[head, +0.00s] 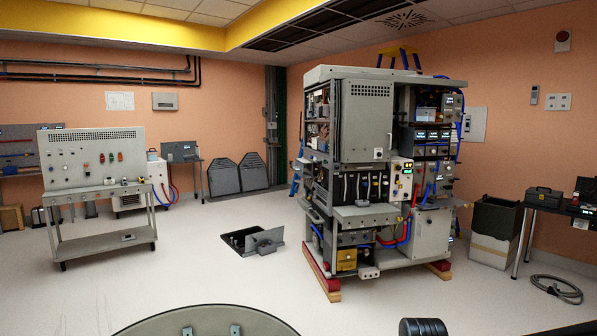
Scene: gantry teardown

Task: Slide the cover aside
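A tall grey equipment gantry (340,213) stands right of the middle in the head view, on red and wooden blocks. A flat light-grey cover panel (366,125) hangs upright on its upper front. The panel has a vent grid near the top and a small white latch or label (378,153) near its lower right. An open bay with parts (318,118) shows to its left and open shelves with modules (427,137) to its right. What lies behind the panel is hidden. My gripper is not in view.
A grey wheeled tool cart (105,239) stands at the left. An open floor hatch or low tray (252,241) lies left of the gantry. A dark bin (494,218), a side table (560,208) and a coiled cable (557,289) are at the right. The front floor is mostly clear.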

